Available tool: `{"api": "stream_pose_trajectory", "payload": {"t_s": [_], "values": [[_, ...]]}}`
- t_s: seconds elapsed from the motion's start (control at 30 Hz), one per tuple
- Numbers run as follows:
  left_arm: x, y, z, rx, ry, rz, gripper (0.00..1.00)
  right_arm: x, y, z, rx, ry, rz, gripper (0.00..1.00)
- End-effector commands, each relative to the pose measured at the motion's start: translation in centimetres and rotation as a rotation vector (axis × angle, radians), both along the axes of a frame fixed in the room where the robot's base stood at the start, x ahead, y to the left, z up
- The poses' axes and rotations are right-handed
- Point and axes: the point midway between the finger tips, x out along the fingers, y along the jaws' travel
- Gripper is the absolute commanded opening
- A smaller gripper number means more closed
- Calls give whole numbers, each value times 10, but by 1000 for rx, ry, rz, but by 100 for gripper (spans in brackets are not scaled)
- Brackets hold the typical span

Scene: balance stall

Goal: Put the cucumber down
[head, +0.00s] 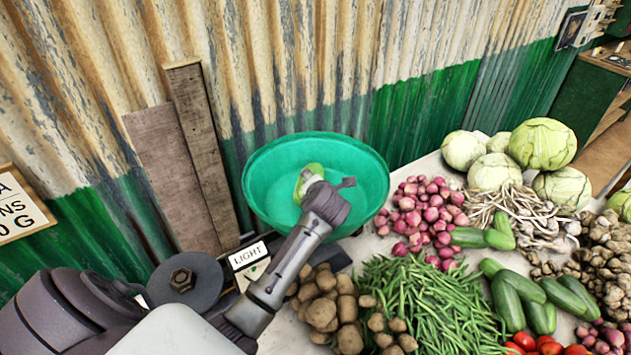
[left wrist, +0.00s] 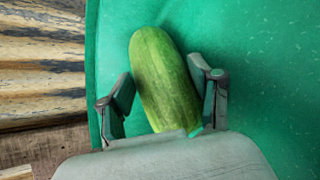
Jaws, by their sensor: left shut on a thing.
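The cucumber (left wrist: 164,78) is thick and green and stands between the two fingers of my left gripper (left wrist: 165,98) in the left wrist view. The gripper is shut on it. In the head view my left gripper (head: 328,190) is over the green bowl (head: 262,170), and only a pale green part of the cucumber (head: 312,170) shows past it. The bowl's green wall (left wrist: 265,70) lies behind the cucumber in the left wrist view. I cannot tell whether the cucumber touches the bowl. My right gripper is not in view.
Purple onions (head: 425,215), potatoes (head: 320,295), green beans (head: 415,300) and more cucumbers (head: 508,300) crowd the table right of the bowl. A card reading LIGHT (head: 248,255) stands below the bowl. Wooden planks (head: 195,140) lean on the corrugated wall behind. Cabbages (head: 543,143) lie at the back right.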

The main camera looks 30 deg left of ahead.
Motion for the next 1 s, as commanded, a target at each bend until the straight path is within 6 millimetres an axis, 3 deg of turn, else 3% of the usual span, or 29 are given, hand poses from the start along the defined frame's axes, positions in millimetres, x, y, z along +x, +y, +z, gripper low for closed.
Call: {"api": "stream_pose_trajectory", "payload": {"t_s": [0.2,0.23,0.37,0.77,1.0], "values": [[0,0,-1,1,-3,0,10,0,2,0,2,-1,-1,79],[0,0,-2,-1,-1,1,68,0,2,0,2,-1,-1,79],[0,0,-2,-1,-1,1,90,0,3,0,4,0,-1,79],[-2,-3,0,0,-2,-1,90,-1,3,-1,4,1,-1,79],[-28,-27,19,-4,-4,-1,90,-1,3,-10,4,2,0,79]]}}
